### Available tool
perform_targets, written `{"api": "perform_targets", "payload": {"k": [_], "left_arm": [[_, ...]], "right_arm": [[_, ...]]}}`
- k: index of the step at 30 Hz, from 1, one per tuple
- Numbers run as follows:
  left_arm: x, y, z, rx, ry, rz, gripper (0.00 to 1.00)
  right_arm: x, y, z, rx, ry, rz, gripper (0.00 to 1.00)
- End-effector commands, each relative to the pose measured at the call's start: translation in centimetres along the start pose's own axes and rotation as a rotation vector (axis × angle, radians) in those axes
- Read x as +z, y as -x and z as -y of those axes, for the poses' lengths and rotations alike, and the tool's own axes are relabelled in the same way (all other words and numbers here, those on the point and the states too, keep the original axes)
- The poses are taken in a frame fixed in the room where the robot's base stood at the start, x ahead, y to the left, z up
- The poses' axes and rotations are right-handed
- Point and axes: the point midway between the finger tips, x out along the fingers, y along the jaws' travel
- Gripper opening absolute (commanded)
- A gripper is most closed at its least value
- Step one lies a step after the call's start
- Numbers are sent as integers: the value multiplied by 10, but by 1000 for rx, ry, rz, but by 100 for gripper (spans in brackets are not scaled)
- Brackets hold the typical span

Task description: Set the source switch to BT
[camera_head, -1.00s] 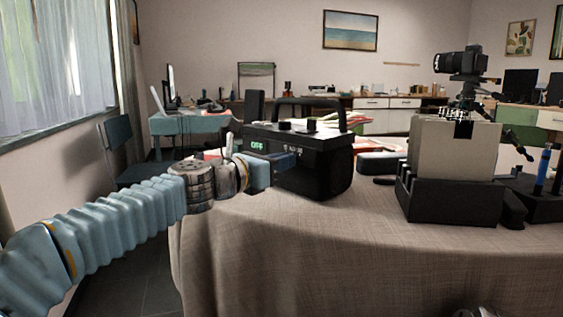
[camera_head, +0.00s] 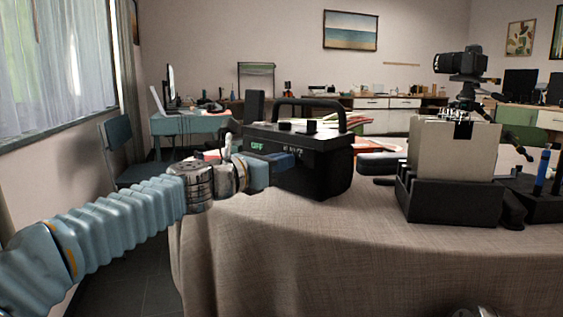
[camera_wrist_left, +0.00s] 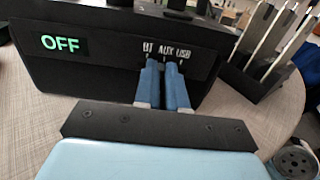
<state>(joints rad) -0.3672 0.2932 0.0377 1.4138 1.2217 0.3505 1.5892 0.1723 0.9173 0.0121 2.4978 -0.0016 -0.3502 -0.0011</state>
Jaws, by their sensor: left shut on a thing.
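The black radio-like box (camera_head: 325,178) with a carry handle stands on the cloth-covered table (camera_head: 330,235). It also shows in the left wrist view (camera_wrist_left: 85,75), with a green OFF display (camera_wrist_left: 60,43) and white labels BT, AUX and USB (camera_wrist_left: 166,51). My left gripper (camera_head: 288,160) reaches its front panel from the left. In the left wrist view its blue fingertips (camera_wrist_left: 162,64) are close together just below the BT and AUX labels. They are shut on the source switch, which they hide, so I cannot read its setting.
A black rack (camera_head: 455,200) holding a pale upright block stands to the right on the table. Behind it is a camera (camera_head: 460,63) on a tripod. A holder with blue tools (camera_head: 543,168) is at the far right. The front of the table is clear.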

Motion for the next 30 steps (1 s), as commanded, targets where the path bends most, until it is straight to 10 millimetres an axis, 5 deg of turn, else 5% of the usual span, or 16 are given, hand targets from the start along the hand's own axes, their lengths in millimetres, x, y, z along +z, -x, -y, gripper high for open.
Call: {"api": "perform_targets", "payload": {"k": [4, 11, 12, 17, 30], "left_arm": [[2, 0, -20, 5, 1, -2, 0], [0, 0, -22, 5, 0, 0, 0], [0, 0, -22, 5, 0, 0, 12], [0, 0, -22, 4, 0, 0, 36], [0, 16, -22, 4, 1, 1, 36]], "right_arm": [[0, 9, 4, 0, 1, 2, 43], [0, 8, 3, 0, 1, 2, 43], [0, 8, 3, 0, 1, 2, 43], [0, 8, 3, 0, 1, 2, 43], [0, 5, 2, 0, 0, 2, 43]]}}
